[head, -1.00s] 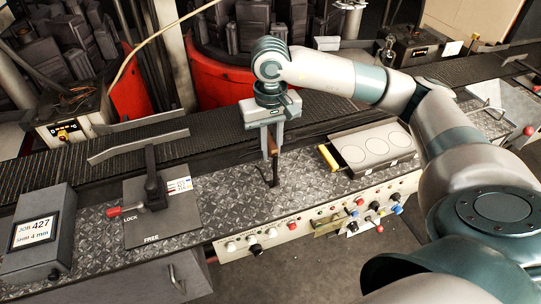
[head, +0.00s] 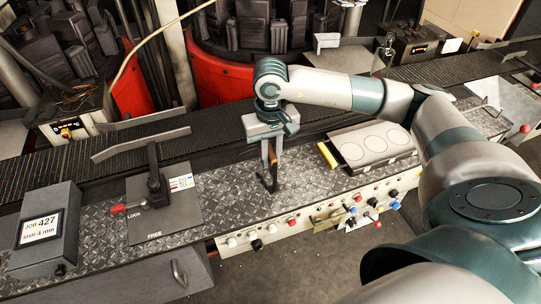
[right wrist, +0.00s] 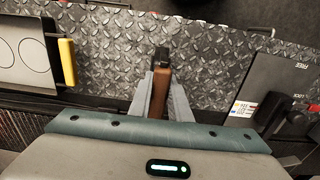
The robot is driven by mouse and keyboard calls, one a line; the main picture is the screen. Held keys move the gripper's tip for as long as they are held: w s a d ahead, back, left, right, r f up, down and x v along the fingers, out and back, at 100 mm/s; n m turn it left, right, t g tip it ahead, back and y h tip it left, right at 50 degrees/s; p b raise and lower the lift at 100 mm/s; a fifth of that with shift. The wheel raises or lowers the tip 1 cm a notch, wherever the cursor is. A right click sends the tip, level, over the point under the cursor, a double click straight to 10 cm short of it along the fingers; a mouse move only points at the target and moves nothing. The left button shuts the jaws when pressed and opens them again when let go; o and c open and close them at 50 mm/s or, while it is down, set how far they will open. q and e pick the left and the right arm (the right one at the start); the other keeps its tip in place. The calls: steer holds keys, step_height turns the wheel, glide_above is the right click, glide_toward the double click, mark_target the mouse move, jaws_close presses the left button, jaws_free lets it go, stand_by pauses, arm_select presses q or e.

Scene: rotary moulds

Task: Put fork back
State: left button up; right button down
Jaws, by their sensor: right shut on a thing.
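The fork (head: 272,153) has a brown handle and a dark lower end. My right gripper (head: 271,160) is shut on its handle, and the fork hangs roughly upright over the diamond-plate bench top. I cannot tell whether its dark end touches the plate. In the right wrist view the brown handle (right wrist: 161,90) sits between the two grey fingers, with the dark end (right wrist: 161,54) beyond the fingertips. The fork's exact shape is partly hidden by the fingers. My left gripper is not in view.
The bench top (head: 235,185) is clear around the fork. A lever plate (head: 172,225) marked LOCK and FREE stands left, beside a display box (head: 60,215). A plate with three ovals (head: 385,139) and a yellow bar lies right. A conveyor (head: 60,165) runs behind; knobs line the front.

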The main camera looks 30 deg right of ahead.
steer(key=shift+f, duration=0.1)
steer(key=c, duration=1.6)
jaws_free()
steer(key=shift+c, duration=0.2)
steer(key=shift+r, duration=0.4)
step_height(320, 180, up, 10)
steer(key=b, duration=0.4)
steer(key=shift+r+b, duration=0.3)
steer(key=shift+r, duration=0.5)
